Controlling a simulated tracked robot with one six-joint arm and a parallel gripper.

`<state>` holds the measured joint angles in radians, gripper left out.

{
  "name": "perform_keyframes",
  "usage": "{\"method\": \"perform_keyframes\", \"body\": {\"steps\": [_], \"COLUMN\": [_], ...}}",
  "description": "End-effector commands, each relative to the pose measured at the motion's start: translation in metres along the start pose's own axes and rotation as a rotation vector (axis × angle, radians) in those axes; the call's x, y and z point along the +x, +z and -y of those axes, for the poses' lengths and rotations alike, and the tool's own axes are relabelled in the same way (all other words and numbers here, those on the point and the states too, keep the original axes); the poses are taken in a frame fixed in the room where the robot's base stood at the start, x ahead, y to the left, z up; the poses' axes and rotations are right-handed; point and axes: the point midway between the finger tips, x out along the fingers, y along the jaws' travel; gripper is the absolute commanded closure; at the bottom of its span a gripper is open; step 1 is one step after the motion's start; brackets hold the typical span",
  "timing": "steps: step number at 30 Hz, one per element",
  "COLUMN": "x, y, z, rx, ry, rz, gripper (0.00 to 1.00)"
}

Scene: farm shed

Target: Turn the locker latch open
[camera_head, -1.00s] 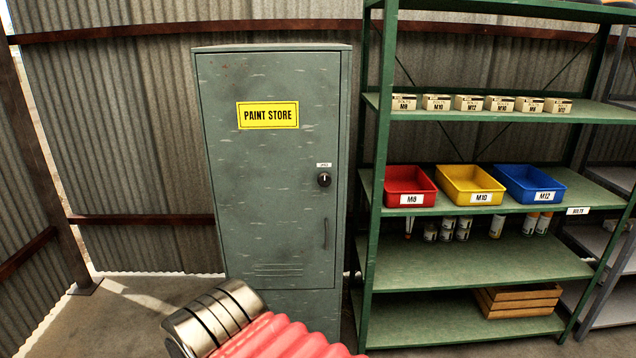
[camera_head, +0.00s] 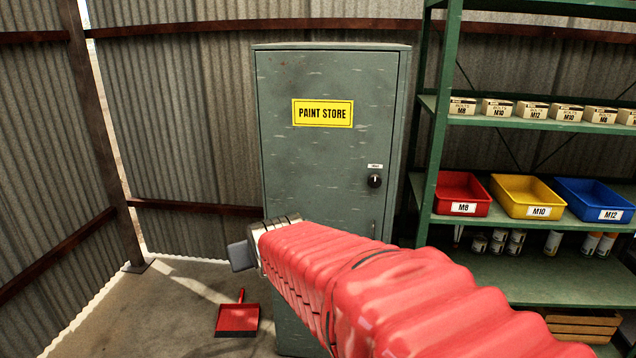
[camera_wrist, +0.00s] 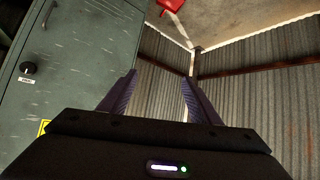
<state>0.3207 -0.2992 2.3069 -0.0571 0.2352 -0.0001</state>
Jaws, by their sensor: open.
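The green-grey locker (camera_head: 300,160) stands upright with its door shut. Its round black latch knob (camera_head: 375,181) is on the right side of the door, under a small white label, its white mark roughly upright. The knob also shows at the left of the wrist view (camera_wrist: 28,67). My arm in its red sleeve crosses in front of the locker's lower part. In the wrist view my gripper (camera_wrist: 158,85) is open and empty, its fingers apart and pointing past the locker toward the floor and corrugated wall. It is away from the knob, touching nothing.
A yellow PAINT STORE sign (camera_head: 323,113) is on the door. A green shelf rack (camera_head: 440,150) with red, yellow and blue bins (camera_head: 527,196) stands close at the right. A red dustpan (camera_head: 237,318) lies on the floor. Floor left of the locker is mostly clear.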

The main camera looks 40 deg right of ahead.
Motion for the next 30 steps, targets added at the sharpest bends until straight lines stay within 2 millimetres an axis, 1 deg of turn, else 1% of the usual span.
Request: {"method": "perform_keyframes", "body": {"steps": [1, 6, 7, 9, 10, 14, 15, 17, 18, 20, 22, 27, 30], "x": [0.014, 0.050, 0.056, 0.069, 0.075, 0.096, 0.102, 0.110, 0.115, 0.122, 0.129, 0.141, 0.143], "y": [-0.008, -0.035, -0.039, -0.047, -0.051, -0.061, -0.062, -0.065, -0.065, -0.065, -0.063, -0.052, -0.043], "z": [-0.016, -0.065, -0.074, -0.101, -0.111, -0.157, -0.171, -0.194, -0.209, -0.232, -0.259, -0.324, -0.355], "rx": [0.013, 0.045, 0.046, 0.060, 0.065, 0.079, 0.082, 0.086, 0.089, 0.093, 0.095, 0.096, 0.093], "ry": [0.025, 0.095, 0.103, 0.153, 0.168, 0.228, 0.248, 0.279, 0.300, 0.331, 0.370, 0.462, 0.510], "rz": [-0.022, -0.121, -0.136, -0.178, -0.196, -0.270, -0.291, -0.324, -0.346, -0.378, -0.416, -0.504, -0.547], "gripper": [0.43, 0.43, 0.43, 0.43, 0.43, 0.43, 0.43, 0.43, 0.43, 0.43, 0.43, 0.43, 0.43]}}
